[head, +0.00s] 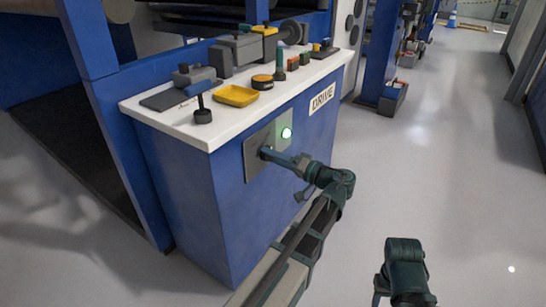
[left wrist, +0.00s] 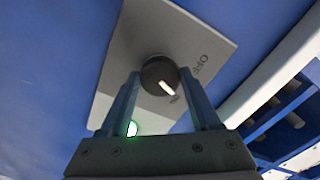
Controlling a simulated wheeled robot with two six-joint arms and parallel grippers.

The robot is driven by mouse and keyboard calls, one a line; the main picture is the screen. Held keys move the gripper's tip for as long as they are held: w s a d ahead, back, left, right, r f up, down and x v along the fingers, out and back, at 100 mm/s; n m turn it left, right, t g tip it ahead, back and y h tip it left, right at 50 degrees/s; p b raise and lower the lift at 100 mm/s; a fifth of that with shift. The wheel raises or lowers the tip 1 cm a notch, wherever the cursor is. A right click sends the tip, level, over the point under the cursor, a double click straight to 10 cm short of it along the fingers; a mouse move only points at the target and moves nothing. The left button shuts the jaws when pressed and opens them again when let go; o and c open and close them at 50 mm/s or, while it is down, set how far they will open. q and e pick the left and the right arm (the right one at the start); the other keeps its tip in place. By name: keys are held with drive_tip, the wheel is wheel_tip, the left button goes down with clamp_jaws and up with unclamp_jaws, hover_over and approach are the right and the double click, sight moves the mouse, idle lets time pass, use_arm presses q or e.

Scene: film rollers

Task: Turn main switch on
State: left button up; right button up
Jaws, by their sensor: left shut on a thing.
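The main switch is a round black knob (left wrist: 158,76) with a white pointer mark, on a grey plate (head: 255,135) on the blue cabinet's side. In the left wrist view the pointer slants down and right, away from the OFF lettering and toward a label mostly hidden by a finger. A green lamp (head: 286,133) on the plate is lit; it also shows in the left wrist view (left wrist: 131,129). My left gripper (head: 268,153) is at the plate, its two fingers on either side of the knob, shut on it. In the head view the gripper hides the knob.
The cabinet's white top (head: 222,125) holds a yellow tray (head: 236,96), a black-based lever (head: 202,110) and several small tools. A DRIVE label (head: 322,98) is on its side. Blue machine frames stand at left and behind. Open grey floor (head: 450,170) lies to the right.

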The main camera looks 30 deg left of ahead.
use_arm(q)
drive_tip(key=shift+m, duration=1.5)
drive_tip(key=o, duration=1.4)
drive_tip(key=d, duration=0.9)
drive_tip(key=s+d, duration=0.1)
drive_tip(key=d, duration=0.4)
drive_tip(key=shift+a, duration=0.1)
